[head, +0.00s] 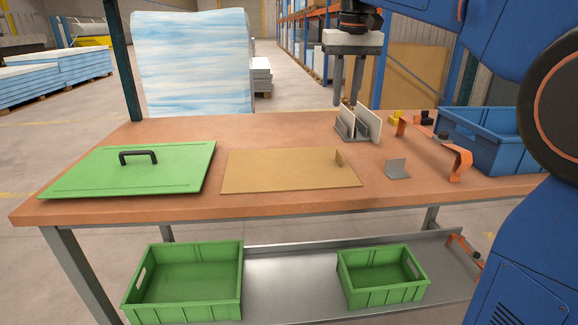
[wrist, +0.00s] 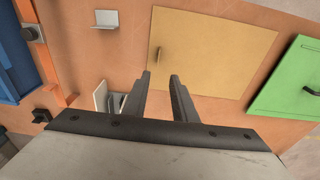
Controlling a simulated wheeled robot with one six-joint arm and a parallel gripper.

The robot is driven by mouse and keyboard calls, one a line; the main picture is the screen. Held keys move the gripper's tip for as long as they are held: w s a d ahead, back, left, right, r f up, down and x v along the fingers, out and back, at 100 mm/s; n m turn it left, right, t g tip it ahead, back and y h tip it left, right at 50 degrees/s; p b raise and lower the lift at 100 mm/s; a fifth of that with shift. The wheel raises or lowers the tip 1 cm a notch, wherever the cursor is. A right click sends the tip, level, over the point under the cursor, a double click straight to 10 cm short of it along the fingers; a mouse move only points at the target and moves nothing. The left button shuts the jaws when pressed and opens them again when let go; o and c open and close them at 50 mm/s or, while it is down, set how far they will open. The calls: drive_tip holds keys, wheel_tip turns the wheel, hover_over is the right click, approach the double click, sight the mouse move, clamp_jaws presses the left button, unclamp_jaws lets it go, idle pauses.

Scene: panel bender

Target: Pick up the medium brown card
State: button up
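A flat tan-brown card (head: 275,172) lies on the orange-brown bench top, with a small upright brown tab (head: 339,158) near its right end. It also shows in the wrist view (wrist: 215,50), with the tab (wrist: 157,55) near its left edge. My gripper (head: 347,102) points down over the back of the bench, behind and above the card. Its two fingers (wrist: 161,78) are apart with nothing seen between them. In the wrist view the fingertips lie just below the tab in the picture, without touching it.
A rack (head: 345,130) holds pale upright plates close below my gripper. A green lidded panel (head: 90,175) lies left. A grey bracket (head: 397,169), an orange bar (head: 455,155) and a blue crate (head: 500,158) stand right. Green crates (head: 190,300) sit on the lower shelf.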

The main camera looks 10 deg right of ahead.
hover_over(339, 153)
drive_tip(key=f, duration=1.1)
drive_tip(key=shift+s+a+f, duration=0.1)
drive_tip(key=shift+s+f, duration=0.1)
drive_tip(key=shift+w+d+f, duration=0.1)
drive_tip(key=shift+w+f, duration=0.1)
drive_tip(key=shift+f, duration=1.2)
drive_tip(key=shift+w+d+f, duration=0.1)
drive_tip(key=shift+w+f, duration=0.05)
drive_tip(key=shift+f, duration=1.2)
clamp_jaws()
